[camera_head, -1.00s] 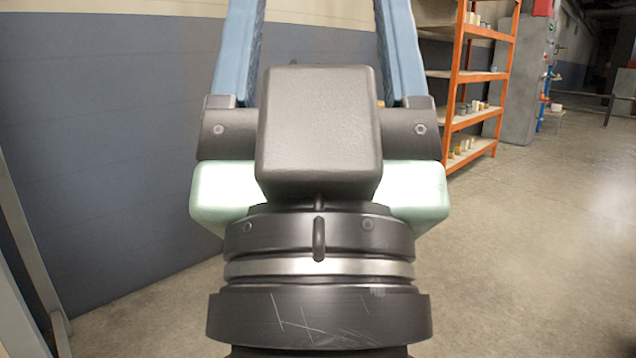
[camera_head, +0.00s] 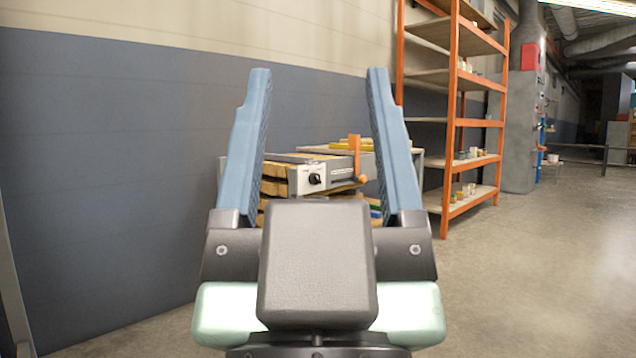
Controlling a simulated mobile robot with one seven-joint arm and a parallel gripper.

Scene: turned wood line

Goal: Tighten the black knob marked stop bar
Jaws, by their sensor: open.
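A small black knob (camera_head: 315,179) sits on a pale plate (camera_head: 305,186) at the front of a bench unit with wooden parts. Any marking beside it is too small to read. My gripper (camera_head: 316,74) is open and empty, its two blue fingers pointing up and away in the picture. The knob shows between the fingers but lies well beyond them, and nothing is touched. My gripper's dark body hides the lower part of the bench unit.
An orange upright piece (camera_head: 357,158) stands on the bench unit's right side. An orange shelf rack (camera_head: 452,110) with small items stands behind to the right. A grey-blue wall (camera_head: 110,170) runs along the left. The concrete floor (camera_head: 540,270) on the right is clear.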

